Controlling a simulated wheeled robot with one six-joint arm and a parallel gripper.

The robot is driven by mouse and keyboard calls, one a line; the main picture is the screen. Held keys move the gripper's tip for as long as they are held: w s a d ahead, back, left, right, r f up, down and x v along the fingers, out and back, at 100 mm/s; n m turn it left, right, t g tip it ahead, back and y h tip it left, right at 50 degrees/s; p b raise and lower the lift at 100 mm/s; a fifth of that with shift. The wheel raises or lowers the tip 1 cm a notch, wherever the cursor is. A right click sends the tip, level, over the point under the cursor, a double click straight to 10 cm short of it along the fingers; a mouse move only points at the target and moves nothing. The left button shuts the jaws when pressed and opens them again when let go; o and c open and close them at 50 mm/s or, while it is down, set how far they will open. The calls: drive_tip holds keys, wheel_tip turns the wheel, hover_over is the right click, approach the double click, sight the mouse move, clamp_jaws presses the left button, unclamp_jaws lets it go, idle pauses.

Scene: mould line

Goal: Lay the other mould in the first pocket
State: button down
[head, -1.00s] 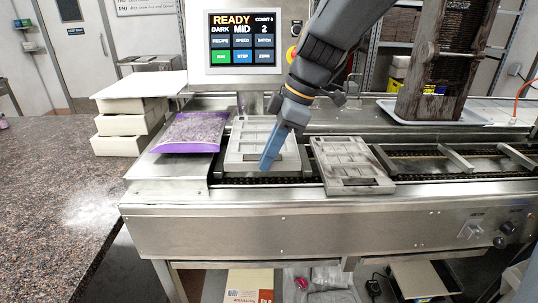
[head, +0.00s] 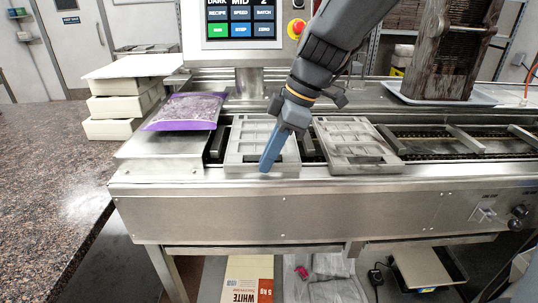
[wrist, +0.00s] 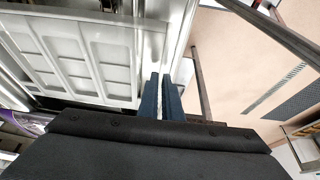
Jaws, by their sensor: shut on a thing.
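A pale grey mould (head: 244,153) with shallow cells is over the left part of the conveyor, between two crossbars, its near edge overlapping the front rail. My gripper (head: 268,163) is shut on its near side. In the wrist view my fingers (wrist: 161,98) are close together at the edge of the mould (wrist: 95,50). I cannot tell whether the mould rests on the chain. A second, darker, smudged mould (head: 357,147) lies to the right, slightly skewed, its near edge at the front rail. The first pocket is largely hidden under the held mould.
A purple-edged bag (head: 187,112) lies on the steel plate (head: 162,147) at the left. Beyond are stacked white blocks (head: 122,105) and the control screen (head: 240,22). Conveyor crossbars (head: 466,139) and open chain extend right. A brown rack (head: 440,50) stands behind on a tray.

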drive_tip(key=shift+f, duration=0.15)
drive_tip(key=c, duration=1.9)
unclamp_jaws()
drive_tip(key=shift+o, duration=0.2)
drive_tip(key=shift+b+v, duration=0.7)
drive_tip(key=shift+v, duration=3.2)
drive_tip(key=shift+d, duration=0.1)
